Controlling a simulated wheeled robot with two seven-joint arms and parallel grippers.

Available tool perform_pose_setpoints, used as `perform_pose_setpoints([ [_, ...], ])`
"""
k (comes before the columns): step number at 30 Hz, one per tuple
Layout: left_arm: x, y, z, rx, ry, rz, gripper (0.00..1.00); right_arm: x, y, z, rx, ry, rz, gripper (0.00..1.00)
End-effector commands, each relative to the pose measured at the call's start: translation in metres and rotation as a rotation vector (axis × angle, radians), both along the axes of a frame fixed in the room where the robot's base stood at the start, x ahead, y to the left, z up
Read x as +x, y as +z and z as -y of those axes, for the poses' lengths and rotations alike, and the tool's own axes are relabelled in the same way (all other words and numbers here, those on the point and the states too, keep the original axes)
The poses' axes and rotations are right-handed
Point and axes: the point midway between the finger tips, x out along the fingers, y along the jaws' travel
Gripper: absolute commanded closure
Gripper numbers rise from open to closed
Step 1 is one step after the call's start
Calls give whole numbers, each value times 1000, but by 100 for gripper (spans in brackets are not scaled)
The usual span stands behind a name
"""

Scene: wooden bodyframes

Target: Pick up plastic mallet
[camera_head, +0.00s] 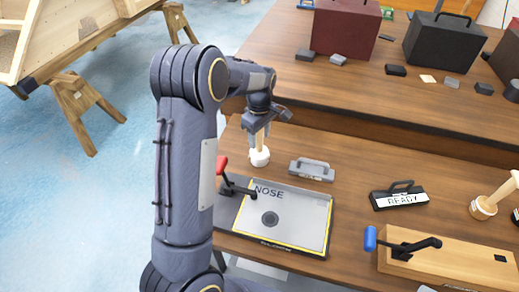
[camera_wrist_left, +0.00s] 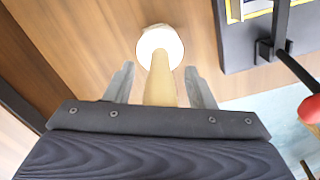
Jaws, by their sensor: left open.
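The plastic mallet (camera_head: 260,157) has a round white head and a pale tan handle. It is on the wooden table, below my left gripper (camera_head: 259,132). In the left wrist view, the mallet's white head (camera_wrist_left: 160,45) lies beyond the fingertips. Its handle runs back between the two fingers of my left gripper (camera_wrist_left: 160,84), with a visible gap on each side. The left gripper is open. The handle's near end is hidden by the gripper body. My right gripper is not in view.
A grey plate marked NOSE (camera_head: 290,222) with a red-handled clamp (camera_head: 223,167) lies close by. A grey handled block (camera_head: 312,169) is right of the mallet. A READY sign (camera_head: 399,197), another mallet-like tool (camera_head: 484,208) and a blue-handled clamp (camera_head: 371,238) are farther right.

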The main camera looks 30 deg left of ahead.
Motion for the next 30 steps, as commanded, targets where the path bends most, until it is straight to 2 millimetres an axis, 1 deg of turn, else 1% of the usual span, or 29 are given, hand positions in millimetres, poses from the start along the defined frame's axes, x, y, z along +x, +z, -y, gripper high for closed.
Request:
perform_pose_setpoints([
  [7, 0, -2, 0, 0, 0, 1, 50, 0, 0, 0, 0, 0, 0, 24],
  [18, 0, -2, 0, 0, 0, 1, 99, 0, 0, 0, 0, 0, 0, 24],
  [26, 0, 0, 0, 1, 0, 2, 99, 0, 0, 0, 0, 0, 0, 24],
  [30, 1, 8, 0, 0, 0, 4, 99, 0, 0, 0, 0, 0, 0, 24],
])
